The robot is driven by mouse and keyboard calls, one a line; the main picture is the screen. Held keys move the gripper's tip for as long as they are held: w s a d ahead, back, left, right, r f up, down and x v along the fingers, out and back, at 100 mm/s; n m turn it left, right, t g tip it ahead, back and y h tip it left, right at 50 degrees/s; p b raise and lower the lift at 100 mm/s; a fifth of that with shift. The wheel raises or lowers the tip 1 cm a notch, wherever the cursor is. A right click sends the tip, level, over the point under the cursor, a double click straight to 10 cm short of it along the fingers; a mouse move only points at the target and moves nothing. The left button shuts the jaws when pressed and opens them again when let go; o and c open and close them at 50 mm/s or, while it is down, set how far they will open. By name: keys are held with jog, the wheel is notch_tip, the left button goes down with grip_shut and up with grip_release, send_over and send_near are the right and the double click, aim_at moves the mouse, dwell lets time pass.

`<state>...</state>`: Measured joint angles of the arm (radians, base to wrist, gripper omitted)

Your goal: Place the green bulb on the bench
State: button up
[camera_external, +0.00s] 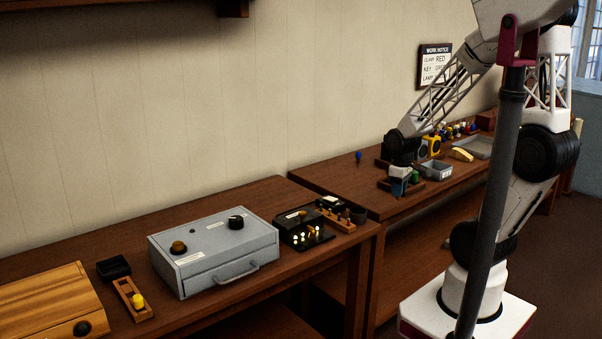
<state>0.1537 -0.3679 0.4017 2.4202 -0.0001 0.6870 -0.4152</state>
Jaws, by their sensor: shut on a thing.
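My gripper (399,176) points down low over the dark wooden holder (385,185) on the far bench (330,178). It is shut on a small blue-teal thing (398,188), too small and dark to make out clearly. A small green thing (415,177), perhaps the green bulb, shows just right of the fingers. I cannot tell whether it touches them. A blue bulb-shaped thing (359,156) stands apart on the bench, to the left near the wall.
A grey open box (437,172) stands right of my gripper, with a yellow block-like thing (432,145) behind it. A grey tray (476,147) lies further right. On the near bench are a grey drawer box (214,256) and a dark panel (303,230). Bare bench lies left of the holder.

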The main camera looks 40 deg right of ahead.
jog(key=shift+w, duration=0.1)
jog(key=w, duration=0.5)
jog(key=w+d+f, duration=0.1)
jog(key=w, duration=0.4)
jog(key=w+d, duration=0.1)
jog(key=w, duration=0.4)
jog(key=shift+w+d+f, duration=0.15)
jog(key=shift+w+f, duration=0.1)
jog(key=shift+w, duration=0.1)
jog(key=shift+f, duration=1.75)
jog(key=shift+f, duration=0.15)
jog(key=o, duration=0.9)
